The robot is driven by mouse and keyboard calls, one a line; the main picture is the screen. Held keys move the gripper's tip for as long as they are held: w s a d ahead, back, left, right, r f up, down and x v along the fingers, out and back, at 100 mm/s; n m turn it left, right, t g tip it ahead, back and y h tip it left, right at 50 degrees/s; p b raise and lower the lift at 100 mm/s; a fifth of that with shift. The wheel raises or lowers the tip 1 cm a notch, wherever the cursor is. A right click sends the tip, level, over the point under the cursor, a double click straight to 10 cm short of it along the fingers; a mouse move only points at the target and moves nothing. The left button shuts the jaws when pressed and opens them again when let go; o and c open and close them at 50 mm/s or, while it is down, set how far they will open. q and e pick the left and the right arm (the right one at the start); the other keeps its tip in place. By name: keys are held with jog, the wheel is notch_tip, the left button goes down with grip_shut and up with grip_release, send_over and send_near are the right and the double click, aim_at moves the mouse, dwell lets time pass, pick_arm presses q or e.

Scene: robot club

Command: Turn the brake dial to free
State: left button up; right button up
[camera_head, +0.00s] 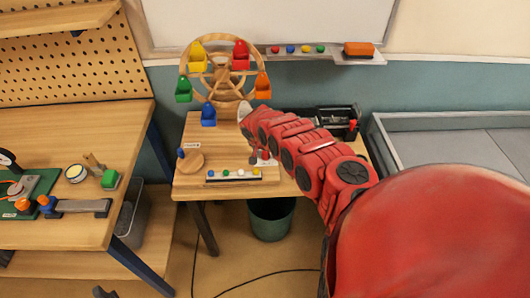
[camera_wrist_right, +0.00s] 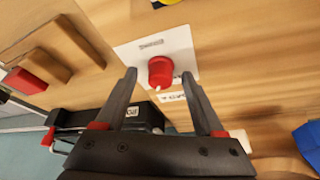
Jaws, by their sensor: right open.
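The brake dial (camera_wrist_right: 160,70) is a red knob on a white label plate (camera_wrist_right: 186,47) in the right wrist view. The lettering on the plate is too small and turned to read. My right gripper (camera_wrist_right: 159,76) is open, with one dark fingertip on each side of the knob. I cannot tell whether the fingers touch it. In the head view the dial is mostly hidden by my right arm, and part of its plate (camera_head: 266,162) shows. My left gripper is not in view.
A wooden Ferris wheel (camera_head: 222,72) with coloured gondolas stands at the back of the small table (camera_head: 191,187). A black device (camera_head: 338,120) stands at the back right.

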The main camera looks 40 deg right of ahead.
grip_shut()
dwell(0.3)
